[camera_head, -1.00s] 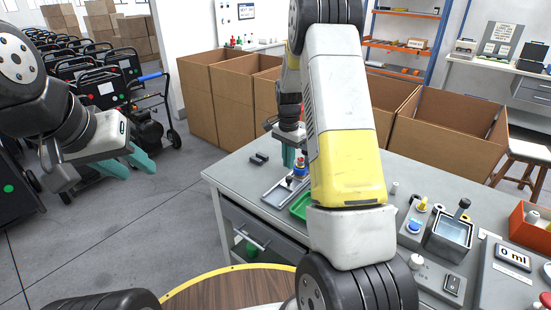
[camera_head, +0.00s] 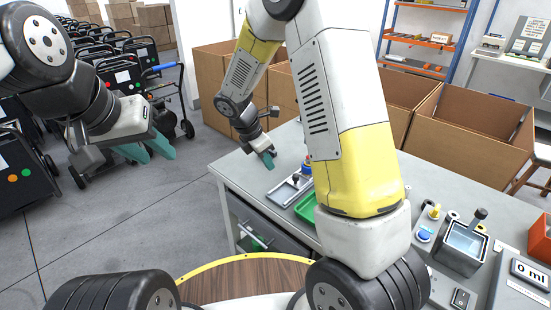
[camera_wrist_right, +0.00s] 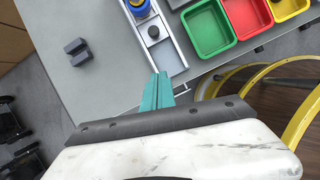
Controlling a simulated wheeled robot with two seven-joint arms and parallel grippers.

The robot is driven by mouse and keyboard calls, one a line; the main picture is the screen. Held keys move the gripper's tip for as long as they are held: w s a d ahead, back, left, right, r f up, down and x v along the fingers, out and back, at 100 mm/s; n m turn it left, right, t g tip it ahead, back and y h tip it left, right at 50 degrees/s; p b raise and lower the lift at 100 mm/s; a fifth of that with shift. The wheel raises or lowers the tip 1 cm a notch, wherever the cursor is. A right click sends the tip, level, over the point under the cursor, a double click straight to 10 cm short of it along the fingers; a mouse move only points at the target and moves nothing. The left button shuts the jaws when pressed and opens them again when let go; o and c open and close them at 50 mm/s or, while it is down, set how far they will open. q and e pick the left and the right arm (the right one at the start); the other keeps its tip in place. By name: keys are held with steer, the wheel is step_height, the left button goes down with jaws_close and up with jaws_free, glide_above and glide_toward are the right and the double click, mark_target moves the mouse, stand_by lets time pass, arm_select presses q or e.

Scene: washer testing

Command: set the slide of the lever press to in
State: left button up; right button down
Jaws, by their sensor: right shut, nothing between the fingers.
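The lever press is mostly hidden behind my right arm in the head view. A light grey slide track (camera_head: 280,194) with a dark knob (camera_head: 296,178) lies on the bench; the track (camera_wrist_right: 172,58) and knob (camera_wrist_right: 153,32) also show in the right wrist view. A blue and yellow part (camera_wrist_right: 140,7) stands at the track's far end. My right gripper (camera_head: 268,159) is shut and empty, above the bench's left edge; in the wrist view its teal fingertips (camera_wrist_right: 160,76) appear close to the track's near end. My left gripper (camera_head: 150,150) is open and empty, left of the bench.
Green (camera_wrist_right: 209,28), red (camera_wrist_right: 247,14) and yellow bins sit right of the track. Cardboard boxes (camera_head: 470,130) stand behind.

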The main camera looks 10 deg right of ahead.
mark_target(301, 178)
steer(key=x, duration=1)
steer(key=shift+s, duration=0.1)
steer(key=shift+w+d+r, duration=0.1)
steer(key=shift+w+d, duration=0.15)
steer(key=shift+d, duration=0.35)
steer(key=shift+w+d+r, duration=0.1)
steer(key=shift+w+d, duration=0.2)
steer(key=shift+d, duration=0.3)
steer(key=shift+w+d, duration=0.3)
steer(key=shift+d, duration=0.3)
steer(key=w+d, duration=0.2)
steer(key=d, duration=0.1)
steer(key=shift+w+d, duration=0.25)
steer(key=shift+w, duration=0.05)
steer(key=shift+w+d+r, duration=0.1)
steer(key=shift+w+d, duration=0.1)
steer(key=shift+d, duration=0.05)
